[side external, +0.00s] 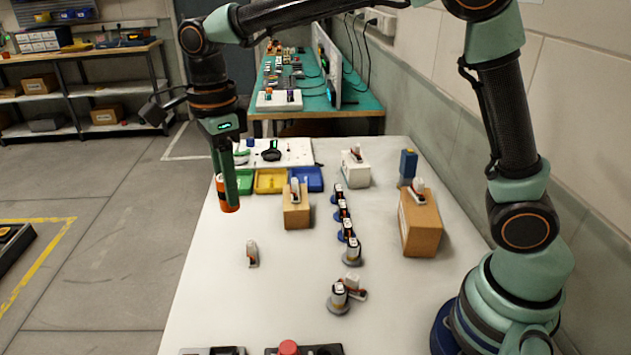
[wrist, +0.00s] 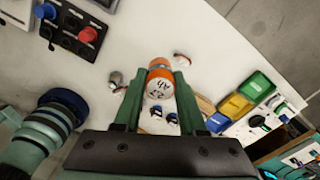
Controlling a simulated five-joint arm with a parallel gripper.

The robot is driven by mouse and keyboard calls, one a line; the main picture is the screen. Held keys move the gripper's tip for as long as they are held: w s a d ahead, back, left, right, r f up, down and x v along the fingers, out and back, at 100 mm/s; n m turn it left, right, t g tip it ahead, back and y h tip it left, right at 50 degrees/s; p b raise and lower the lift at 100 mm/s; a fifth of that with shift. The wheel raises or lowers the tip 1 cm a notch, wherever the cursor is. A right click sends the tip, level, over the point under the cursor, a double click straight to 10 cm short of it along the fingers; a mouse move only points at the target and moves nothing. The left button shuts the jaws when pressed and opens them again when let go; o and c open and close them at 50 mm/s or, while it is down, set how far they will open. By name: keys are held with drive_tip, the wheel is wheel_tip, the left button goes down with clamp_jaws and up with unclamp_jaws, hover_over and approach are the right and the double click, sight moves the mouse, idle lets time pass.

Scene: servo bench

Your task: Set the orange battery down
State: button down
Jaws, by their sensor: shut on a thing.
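The orange battery (side external: 227,194) is a cylinder held upright between the green fingers of my gripper (side external: 224,170), near the left edge of the white table (side external: 225,275). In the wrist view my gripper (wrist: 158,95) is shut on the battery (wrist: 160,84), and its white end with dark handwriting faces the camera. In the side view one finger covers part of the battery. The battery appears to hang above the table, but the exact gap is hard to tell.
Green, yellow and blue bins (side external: 271,181) stand behind the gripper. A cardboard box (side external: 296,212) and a taller one (side external: 421,225) stand to the right, with a row of small servos on round bases (side external: 343,209) between them. A small servo (side external: 252,253) stands in front. The table's left front is mostly clear.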

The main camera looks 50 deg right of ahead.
drive_tip(key=a, duration=0.5)
drive_tip(key=shift+s+d+f, duration=0.1)
drive_tip(key=shift+f, duration=10)
drive_tip(key=shift+f, duration=0.15)
drive_tip(key=shift+c, duration=2.4)
unclamp_jaws()
